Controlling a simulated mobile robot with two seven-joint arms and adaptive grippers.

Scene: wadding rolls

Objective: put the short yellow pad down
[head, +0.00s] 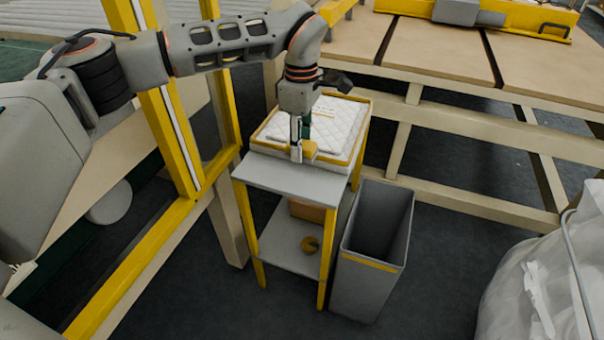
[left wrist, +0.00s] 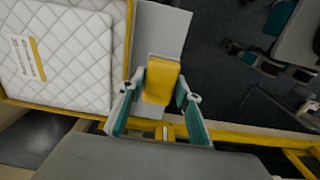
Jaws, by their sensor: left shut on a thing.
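The short yellow pad (head: 310,149) is a small block held between the fingertips of my left gripper (head: 302,152). In the left wrist view the yellow pad (left wrist: 161,80) sits between the two teal-lined fingers, which are shut on it. In the head view the gripper points down at the front edge of the yellow-rimmed tray, over the back of the grey stand top (head: 290,182). I cannot tell whether the pad touches a surface. My right gripper does not show in the head view.
The yellow-rimmed tray (head: 257,146) holds white quilted pads (head: 335,122). A grey bin (head: 368,285) stands right of the stand. The front of the stand top is clear. A yellow post (head: 172,125) rises at left.

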